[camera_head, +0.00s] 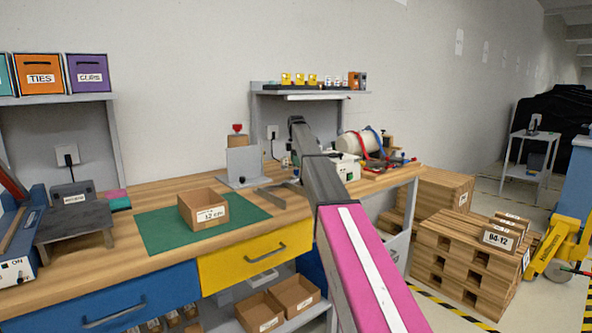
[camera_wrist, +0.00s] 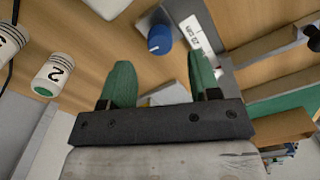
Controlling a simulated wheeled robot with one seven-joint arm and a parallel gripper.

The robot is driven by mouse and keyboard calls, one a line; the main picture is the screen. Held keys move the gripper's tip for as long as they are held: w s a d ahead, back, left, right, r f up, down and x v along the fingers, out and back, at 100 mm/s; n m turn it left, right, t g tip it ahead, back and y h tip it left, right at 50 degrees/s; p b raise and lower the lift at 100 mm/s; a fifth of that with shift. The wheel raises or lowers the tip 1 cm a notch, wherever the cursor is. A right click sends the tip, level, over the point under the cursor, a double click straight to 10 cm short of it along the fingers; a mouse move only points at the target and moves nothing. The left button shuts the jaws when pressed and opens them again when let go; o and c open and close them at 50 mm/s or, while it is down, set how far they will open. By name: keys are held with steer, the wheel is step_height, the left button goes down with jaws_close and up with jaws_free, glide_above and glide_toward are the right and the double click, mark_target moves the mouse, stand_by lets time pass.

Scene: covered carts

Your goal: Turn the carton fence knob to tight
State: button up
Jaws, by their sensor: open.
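A blue round knob (camera_wrist: 159,40) with a pale mark on its face shows in the wrist view, beside a white label whose text I cannot read surely. My gripper (camera_wrist: 162,82) is open, with its two green fingertips apart and nothing seen held between them. The knob lies beyond the fingertips, roughly in line with the gap and apart from them. In the head view, an upright grey plate (camera_head: 244,163) stands on the bench behind the green mat; I cannot make out the knob there, and my arm hides part of that area.
An open cardboard carton (camera_head: 190,212) sits on a green mat (camera_head: 158,231) on the wooden bench. White cylinders, one marked 2 (camera_wrist: 54,72), lie left in the wrist view. A grey shelf (camera_head: 320,92) stands behind. Wooden crates (camera_head: 460,262) are to the right.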

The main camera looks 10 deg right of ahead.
mark_target(297, 172)
step_height(297, 172, down, 4)
steer(key=shift+f, duration=0.1)
steer(key=c, duration=0.9)
